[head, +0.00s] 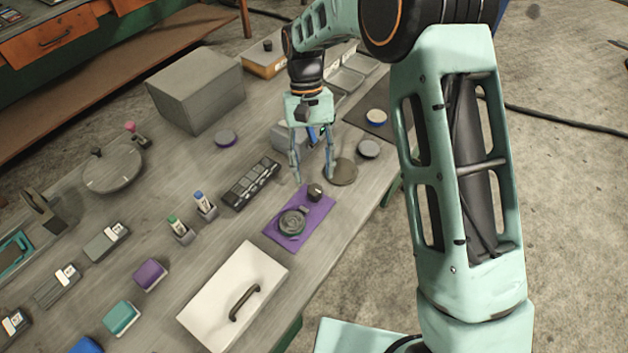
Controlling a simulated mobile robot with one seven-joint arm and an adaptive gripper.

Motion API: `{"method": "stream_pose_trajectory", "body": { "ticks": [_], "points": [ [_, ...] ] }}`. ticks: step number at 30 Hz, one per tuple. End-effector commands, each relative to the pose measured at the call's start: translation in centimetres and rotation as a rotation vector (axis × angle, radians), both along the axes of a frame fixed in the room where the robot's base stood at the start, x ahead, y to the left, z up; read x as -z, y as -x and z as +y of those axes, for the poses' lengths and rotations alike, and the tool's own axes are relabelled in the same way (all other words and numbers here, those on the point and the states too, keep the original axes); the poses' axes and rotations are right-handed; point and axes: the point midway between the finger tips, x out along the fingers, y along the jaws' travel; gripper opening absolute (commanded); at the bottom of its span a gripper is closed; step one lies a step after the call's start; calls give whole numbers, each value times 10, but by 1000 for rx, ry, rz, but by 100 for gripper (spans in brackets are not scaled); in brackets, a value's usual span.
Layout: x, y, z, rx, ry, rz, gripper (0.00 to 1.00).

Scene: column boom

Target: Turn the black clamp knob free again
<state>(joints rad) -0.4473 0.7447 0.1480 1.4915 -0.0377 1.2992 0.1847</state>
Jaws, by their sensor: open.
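A small black knob (315,192) stands at the upper right of a purple plate (273,235), beside a round dark grey dial-like part (291,222). I take it for the clamp knob; any marking on it is too small to tell. My gripper (314,177) points down with its two fingers apart and nothing visible between them. The fingertips are just above and behind the knob in the picture, with the knob below the gap. I cannot tell their exact height or whether they touch it.
A white box lid with a dark handle (205,309) lies nearer, left of the plate. A brown disc (341,172) is close on the right. A dark row of compartments (250,184) lies left. A grey box (197,95) stands farther back. Bare tabletop (330,225) shows right of the plate.

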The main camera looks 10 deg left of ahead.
Motion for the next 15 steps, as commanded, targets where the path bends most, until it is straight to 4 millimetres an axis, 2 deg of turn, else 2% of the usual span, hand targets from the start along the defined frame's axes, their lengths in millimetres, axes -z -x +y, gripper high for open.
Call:
{"method": "stream_pose_trajectory", "body": {
  "ticks": [1, 6, 9, 15],
  "points": [
    [-12, -6, 3, 0, -3, -5, 44],
    [-43, -17, 8, 0, -2, -3, 44],
    [-56, -22, 10, -1, -2, -1, 44],
    [-68, -26, 12, -1, 0, 0, 44]
  ]
}}
